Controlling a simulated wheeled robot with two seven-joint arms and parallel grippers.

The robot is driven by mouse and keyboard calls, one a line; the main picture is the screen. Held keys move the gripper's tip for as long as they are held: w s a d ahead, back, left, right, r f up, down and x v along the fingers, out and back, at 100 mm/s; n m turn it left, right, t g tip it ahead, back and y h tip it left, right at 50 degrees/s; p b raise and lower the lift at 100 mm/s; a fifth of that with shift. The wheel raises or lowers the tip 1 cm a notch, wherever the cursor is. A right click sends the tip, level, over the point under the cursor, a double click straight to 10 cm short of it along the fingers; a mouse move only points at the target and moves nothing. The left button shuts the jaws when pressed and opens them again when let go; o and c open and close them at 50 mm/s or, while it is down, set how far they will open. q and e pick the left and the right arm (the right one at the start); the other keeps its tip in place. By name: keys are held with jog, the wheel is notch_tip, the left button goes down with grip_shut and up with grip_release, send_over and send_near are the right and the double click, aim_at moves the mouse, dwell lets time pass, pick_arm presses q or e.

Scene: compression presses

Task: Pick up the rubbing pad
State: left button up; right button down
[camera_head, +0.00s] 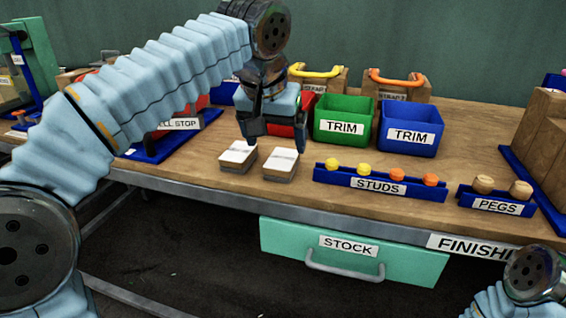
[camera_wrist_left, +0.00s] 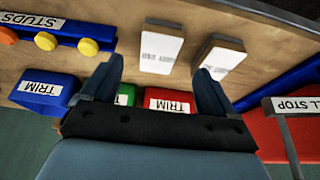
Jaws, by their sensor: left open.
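Two small blocks with white labelled tops and grey-brown sides lie side by side on the bench. The left one (camera_head: 238,155) and the right one (camera_head: 281,163) both show in the head view. The wrist view shows them too, one ahead of the finger gap (camera_wrist_left: 160,48) and one to its right (camera_wrist_left: 222,58). Their print is too small to tell which is the rubbing pad. My left gripper (camera_head: 274,140) is open and empty, pointing down above and just behind the blocks. Its fingers (camera_wrist_left: 160,68) touch neither block. My right gripper is out of view.
Green (camera_head: 343,120) and blue (camera_head: 410,128) TRIM bins stand right of my left gripper; a red one (camera_wrist_left: 170,101) is partly hidden behind it. A STUDS rack (camera_head: 340,178) and PEGS rack (camera_head: 497,204) sit near the front edge. A CELL STOP panel (camera_head: 180,124) is left.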

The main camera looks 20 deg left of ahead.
aim_at(281, 160)
pick_arm(q)
jog(key=x, duration=0.6)
jog(key=shift+w+f, duration=0.2)
jog(key=shift+f, duration=0.15)
jog(key=c, duration=1)
jog(key=shift+c, duration=0.3)
jog(key=shift+r, duration=0.1)
jog(key=shift+r, duration=0.2)
notch_tip(281, 160, up, 2)
jog(key=shift+d+r, duration=0.1)
jog(key=shift+r, duration=0.1)
jog(key=s+d+r, duration=0.8)
jog(key=d+r, duration=0.2)
jog(key=d, duration=0.1)
jog(key=shift+s+d, duration=0.1)
